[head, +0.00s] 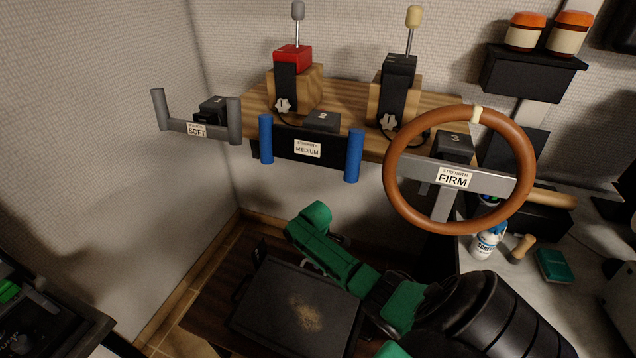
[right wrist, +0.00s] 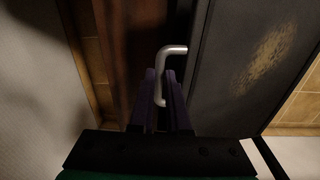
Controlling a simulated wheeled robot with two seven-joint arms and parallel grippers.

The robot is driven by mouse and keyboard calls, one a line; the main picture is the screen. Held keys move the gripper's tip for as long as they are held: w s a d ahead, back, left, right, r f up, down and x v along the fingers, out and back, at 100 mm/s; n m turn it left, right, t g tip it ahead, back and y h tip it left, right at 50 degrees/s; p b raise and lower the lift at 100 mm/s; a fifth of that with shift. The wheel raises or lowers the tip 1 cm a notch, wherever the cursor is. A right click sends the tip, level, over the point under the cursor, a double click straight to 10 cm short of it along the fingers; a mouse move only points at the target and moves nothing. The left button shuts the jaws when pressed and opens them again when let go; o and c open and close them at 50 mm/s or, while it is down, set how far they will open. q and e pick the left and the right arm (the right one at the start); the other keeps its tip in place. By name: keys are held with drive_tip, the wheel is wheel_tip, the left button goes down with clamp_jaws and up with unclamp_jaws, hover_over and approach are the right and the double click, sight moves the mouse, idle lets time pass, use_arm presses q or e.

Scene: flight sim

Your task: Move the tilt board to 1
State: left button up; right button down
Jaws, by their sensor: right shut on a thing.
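The tilt board (head: 275,320) is a dark flat panel with a tan worn patch, low on the floor in the head view. Its face also shows in the right wrist view (right wrist: 235,75). A bent metal handle (right wrist: 172,50) stands at the board's edge. My right gripper (right wrist: 161,80) is shut on this handle, which passes between its fingers. In the head view my green and black right arm reaches over the board's far right side and hides the fingertips. A small dark marker (head: 258,250) stands by the far left corner; its digit is too small to read. My left gripper is not in view.
Above is a wooden shelf (head: 350,95) with two levers and handles labelled SOFT (head: 197,131), MEDIUM (head: 307,149) and FIRM (head: 453,178). A brown steering wheel (head: 393,190) hangs over my right arm. A spray bottle (head: 486,243) stands on the right counter.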

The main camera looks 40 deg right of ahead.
drive_tip(key=f+b, duration=0.2)
drive_tip(key=f, duration=0.1)
drive_tip(key=shift+w+d+b, duration=0.15)
drive_tip(key=shift+d+b, duration=0.2)
drive_tip(key=shift+w+d+f, duration=0.1)
drive_tip(key=shift+w+d, duration=0.05)
drive_tip(key=shift+d, duration=0.1)
drive_tip(key=c, duration=1.2)
unclamp_jaws()
drive_tip(key=shift+a, duration=0.1)
drive_tip(key=shift+o, duration=0.2)
wheel_tip(320, 180, up, 15)
drive_tip(key=p, duration=0.3)
drive_tip(key=shift+s+a+f+p, duration=0.15)
drive_tip(key=shift+s+a+p, duration=0.2)
drive_tip(key=shift+a, duration=0.1)
